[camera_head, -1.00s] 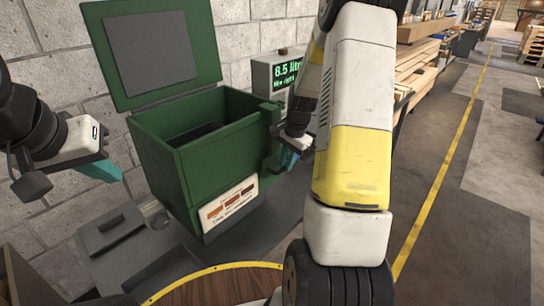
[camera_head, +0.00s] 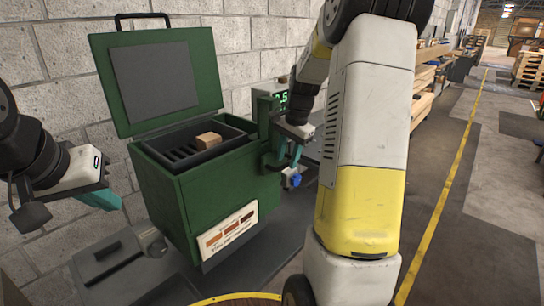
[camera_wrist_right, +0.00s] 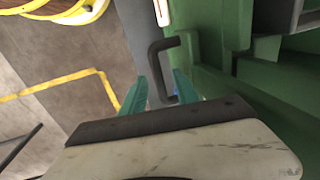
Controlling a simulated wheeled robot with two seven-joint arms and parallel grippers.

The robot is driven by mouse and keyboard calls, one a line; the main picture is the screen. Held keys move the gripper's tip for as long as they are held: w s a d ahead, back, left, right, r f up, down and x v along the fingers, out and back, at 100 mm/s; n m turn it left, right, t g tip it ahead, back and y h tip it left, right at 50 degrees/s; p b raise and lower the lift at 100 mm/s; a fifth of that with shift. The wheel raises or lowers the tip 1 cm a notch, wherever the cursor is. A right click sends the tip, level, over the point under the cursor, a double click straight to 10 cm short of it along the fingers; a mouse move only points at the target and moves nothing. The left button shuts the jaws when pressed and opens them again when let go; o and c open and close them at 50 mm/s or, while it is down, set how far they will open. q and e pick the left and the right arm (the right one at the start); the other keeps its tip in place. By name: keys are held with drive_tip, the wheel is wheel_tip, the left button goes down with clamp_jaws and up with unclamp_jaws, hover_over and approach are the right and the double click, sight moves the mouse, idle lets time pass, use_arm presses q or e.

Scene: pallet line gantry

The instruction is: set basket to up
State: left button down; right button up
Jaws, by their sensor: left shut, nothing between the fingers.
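The green box (camera_head: 205,212) stands open, its lid (camera_head: 212,75) raised behind it. The dark slotted basket (camera_head: 170,153) sits high inside the box, near the rim, with a tan block (camera_head: 208,140) in it. My right gripper (camera_head: 292,160) is at the black handle on the box's right side. In the right wrist view the handle (camera_wrist_right: 157,70) shows between the teal fingers (camera_wrist_right: 161,78); whether they press on it is unclear. My left gripper (camera_head: 112,202) is shut and empty, left of the box and apart from it.
A display (camera_head: 282,98) stands behind my right arm, mostly hidden. A block wall (camera_head: 60,75) closes off the back. A grey plate (camera_head: 120,262) lies at the box's lower left. Open floor with a yellow line (camera_head: 440,195) runs along the right.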

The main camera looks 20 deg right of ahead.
drive_tip(key=shift+f, duration=0.1)
drive_tip(key=v, duration=0.7)
drive_tip(key=shift+r, duration=0.4)
drive_tip(key=shift+s, duration=0.15)
